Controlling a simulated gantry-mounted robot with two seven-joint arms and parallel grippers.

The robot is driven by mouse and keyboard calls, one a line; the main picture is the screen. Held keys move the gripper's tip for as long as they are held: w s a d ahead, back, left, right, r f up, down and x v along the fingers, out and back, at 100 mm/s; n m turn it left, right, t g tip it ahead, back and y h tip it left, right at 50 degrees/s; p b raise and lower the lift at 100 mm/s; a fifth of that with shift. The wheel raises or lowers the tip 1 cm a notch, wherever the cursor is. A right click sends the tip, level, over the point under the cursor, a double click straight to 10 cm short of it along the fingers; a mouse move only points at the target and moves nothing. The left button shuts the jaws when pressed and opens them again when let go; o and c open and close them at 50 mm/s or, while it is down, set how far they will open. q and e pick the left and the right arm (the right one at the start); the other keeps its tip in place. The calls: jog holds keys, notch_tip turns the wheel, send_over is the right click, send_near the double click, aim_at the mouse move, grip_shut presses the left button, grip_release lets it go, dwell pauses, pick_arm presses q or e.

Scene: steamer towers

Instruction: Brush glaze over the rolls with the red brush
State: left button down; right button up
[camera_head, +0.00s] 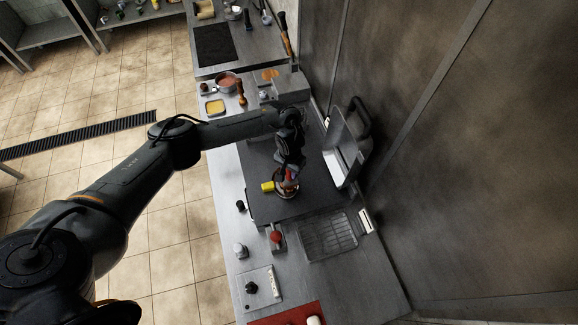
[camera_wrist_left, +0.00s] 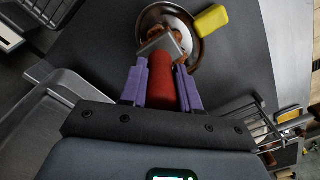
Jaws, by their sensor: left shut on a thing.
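My left gripper (camera_head: 290,168) is shut on the red brush (camera_wrist_left: 161,82). In the left wrist view its purple fingers (camera_wrist_left: 161,88) stand on either side of the red handle. The brush head points away from the gripper, over a round metal pan (camera_wrist_left: 205,57) with a yellow handle (camera_wrist_left: 211,20). Brown and white contents show in the pan, partly hidden by the brush; I cannot tell clearly whether they are the rolls. I cannot tell whether the bristles touch them. In the head view the pan (camera_head: 287,194) sits on a dark surface below the gripper. My right gripper is not in view.
A machine with an upright grey plate (camera_head: 340,145) stands right of the pan. A wire rack (camera_head: 327,234) lies nearer the front. A yellow-filled tray (camera_head: 215,107) and a pot (camera_head: 227,82) stand at the back left. A red-topped item (camera_head: 275,236) stands in front of the pan.

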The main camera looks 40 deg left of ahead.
pick_arm(q)
jog(key=shift+s+d+p, duration=0.4)
jog(key=shift+d+p, duration=0.05)
jog(key=shift+d, duration=0.15)
jog(key=shift+a, duration=0.1)
jog(key=shift+w+a+b, duration=0.7)
jog(key=shift+w+a, duration=0.1)
jog(key=shift+a, duration=0.3)
jog(key=shift+f, duration=0.1)
jog(key=shift+w+a+b, duration=0.8)
jog(key=shift+a+b, duration=0.05)
jog(key=shift+a, duration=0.25)
